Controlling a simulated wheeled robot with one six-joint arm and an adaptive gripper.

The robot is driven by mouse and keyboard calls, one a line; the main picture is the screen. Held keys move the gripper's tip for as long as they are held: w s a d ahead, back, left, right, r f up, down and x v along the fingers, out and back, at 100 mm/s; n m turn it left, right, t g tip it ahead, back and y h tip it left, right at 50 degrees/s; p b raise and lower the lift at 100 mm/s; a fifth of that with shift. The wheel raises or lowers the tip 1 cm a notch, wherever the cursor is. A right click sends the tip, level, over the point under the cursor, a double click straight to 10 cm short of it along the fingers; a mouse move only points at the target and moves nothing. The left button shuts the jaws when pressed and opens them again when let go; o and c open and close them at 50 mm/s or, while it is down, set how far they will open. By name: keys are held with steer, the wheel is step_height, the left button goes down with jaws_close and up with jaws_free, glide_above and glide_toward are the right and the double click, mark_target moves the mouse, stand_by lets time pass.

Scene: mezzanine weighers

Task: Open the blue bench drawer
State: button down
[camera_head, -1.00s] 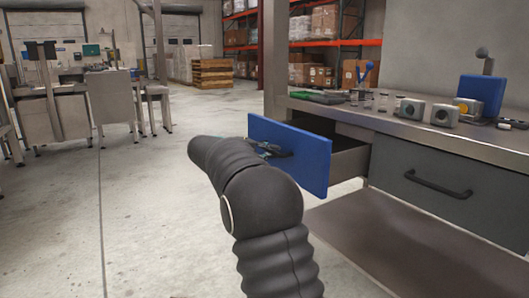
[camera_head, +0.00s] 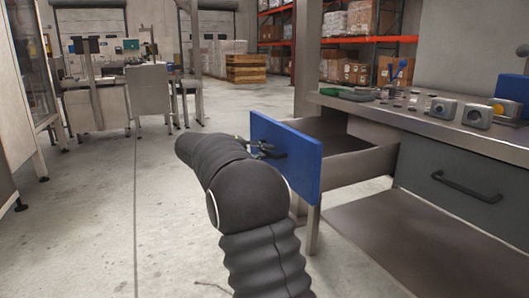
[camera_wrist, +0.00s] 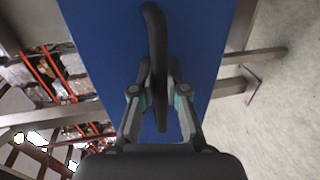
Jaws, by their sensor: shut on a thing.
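The blue bench drawer (camera_head: 300,165) is pulled well out from the bench, and its grey inside shows behind the blue front. The blue front also fills the middle of the wrist view (camera_wrist: 100,60). My gripper (camera_wrist: 159,88) is shut on the drawer's dark bar handle (camera_wrist: 155,30), with one finger on each side of it. In the head view my gripper (camera_head: 262,150) is at the handle, small and partly hidden behind my arm.
The workbench top (camera_head: 415,122) carries small weighing blocks (camera_head: 442,108), a green item (camera_head: 357,95) and other small things. A grey drawer (camera_head: 450,185) beside the blue one is shut. A lower shelf (camera_head: 370,240) lies below. The floor (camera_head: 120,230) to the left is clear.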

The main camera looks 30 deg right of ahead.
steer(key=c, duration=1.2)
jaws_free()
steer(key=v, duration=1.2)
